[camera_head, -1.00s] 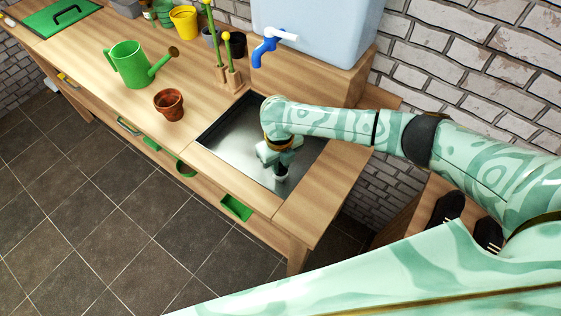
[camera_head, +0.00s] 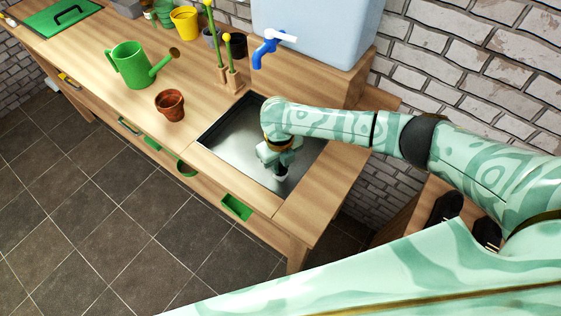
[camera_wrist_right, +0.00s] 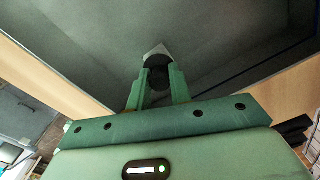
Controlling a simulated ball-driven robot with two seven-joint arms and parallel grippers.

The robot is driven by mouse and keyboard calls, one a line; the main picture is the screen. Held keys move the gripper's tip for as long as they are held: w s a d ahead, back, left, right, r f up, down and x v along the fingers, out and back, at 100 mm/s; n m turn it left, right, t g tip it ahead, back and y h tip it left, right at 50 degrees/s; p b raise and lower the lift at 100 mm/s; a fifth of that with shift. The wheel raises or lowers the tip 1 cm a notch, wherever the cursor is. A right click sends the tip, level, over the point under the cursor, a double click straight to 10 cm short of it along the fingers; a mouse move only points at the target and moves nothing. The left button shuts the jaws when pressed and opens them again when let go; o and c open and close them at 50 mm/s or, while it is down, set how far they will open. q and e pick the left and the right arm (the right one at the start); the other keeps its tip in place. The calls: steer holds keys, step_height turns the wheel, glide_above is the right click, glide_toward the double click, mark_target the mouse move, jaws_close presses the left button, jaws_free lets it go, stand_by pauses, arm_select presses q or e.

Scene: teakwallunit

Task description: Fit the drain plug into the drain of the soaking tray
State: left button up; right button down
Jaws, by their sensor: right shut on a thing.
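The soaking tray (camera_head: 232,140) is a dark-rimmed metal basin set into the right part of the wooden bench. My right gripper (camera_head: 280,174) reaches down into it, near its front right side. In the right wrist view the gripper (camera_wrist_right: 156,78) is shut on a small dark round piece, the drain plug (camera_wrist_right: 157,70), between its fingertips. A pale patch shows just beyond the plug. The drain is not clearly visible; the gripper and plug may cover it. I cannot tell whether the plug touches the tray floor. My left gripper is not in view.
A blue tap (camera_head: 265,48) on a pale water tank (camera_head: 320,28) overhangs the back of the tray. A terracotta pot (camera_head: 170,104) and a green watering can (camera_head: 130,66) stand to the left. Yellow-topped sticks (camera_head: 231,72) stand behind the tray.

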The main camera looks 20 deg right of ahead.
steer(key=shift+f+b, duration=0.9)
steer(key=shift+f, duration=0.35)
steer(key=c, duration=1.2)
jaws_free()
steer(key=r+p, duration=0.5)
steer(key=r, duration=1.1)
steer(key=shift+a+r, duration=0.15)
steer(key=shift+a, duration=0.05)
